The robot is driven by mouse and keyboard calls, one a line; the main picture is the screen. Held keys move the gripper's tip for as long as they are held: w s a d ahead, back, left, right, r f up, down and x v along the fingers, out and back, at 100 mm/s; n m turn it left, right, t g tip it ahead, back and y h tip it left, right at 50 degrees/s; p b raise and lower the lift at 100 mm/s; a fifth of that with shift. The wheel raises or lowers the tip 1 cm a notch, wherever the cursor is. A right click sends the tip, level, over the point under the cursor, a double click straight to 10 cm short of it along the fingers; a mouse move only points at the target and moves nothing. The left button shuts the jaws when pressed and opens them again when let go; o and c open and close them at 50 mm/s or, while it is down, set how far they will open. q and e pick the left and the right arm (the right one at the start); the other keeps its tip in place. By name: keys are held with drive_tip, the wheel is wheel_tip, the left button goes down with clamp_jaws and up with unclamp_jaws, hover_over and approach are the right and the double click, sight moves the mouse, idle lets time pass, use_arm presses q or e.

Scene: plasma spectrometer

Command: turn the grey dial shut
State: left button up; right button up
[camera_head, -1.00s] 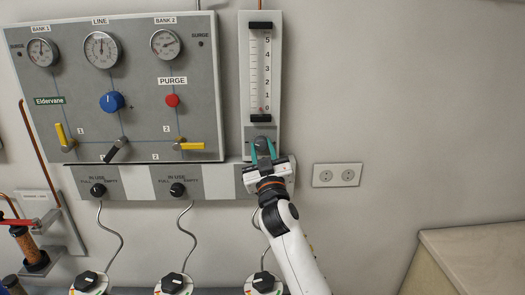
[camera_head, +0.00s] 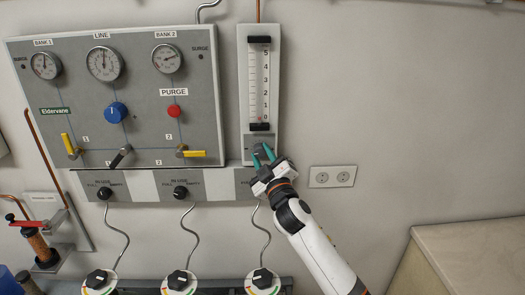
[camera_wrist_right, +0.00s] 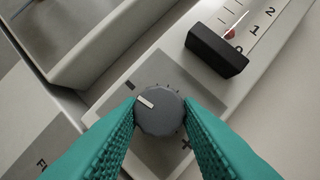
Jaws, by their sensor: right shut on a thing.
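The grey dial (camera_wrist_right: 158,110) is round with a white pointer mark, on a grey plate at the foot of the flow meter (camera_head: 260,85). In the wrist view its mark points up and left, toward a minus sign; a plus sign is at the lower right. My right gripper (camera_wrist_right: 160,120) has its teal fingers on either side of the dial and is shut on it. In the head view the right gripper (camera_head: 264,157) hides most of the dial. A small red float (camera_wrist_right: 236,34) sits between 0 and 1 on the scale. My left gripper is not in view.
To the left is the gauge panel (camera_head: 140,130) with a blue knob (camera_head: 115,113), a red purge knob (camera_head: 174,111) and yellow levers. Black-knobbed valves on hoses are below. A wall socket (camera_head: 332,177) and bare wall are on the right, above a beige counter (camera_head: 470,245).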

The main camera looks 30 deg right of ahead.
idle(0.5)
drive_tip(key=o, duration=1)
drive_tip(key=shift+c, duration=0.2)
drive_tip(key=shift+s+a+f, duration=0.15)
drive_tip(key=shift+s+f, duration=0.15)
drive_tip(key=shift+s, duration=0.15)
drive_tip(key=b+v, duration=0.4)
drive_tip(key=v, duration=0.7)
drive_tip(key=shift+r, duration=0.2)
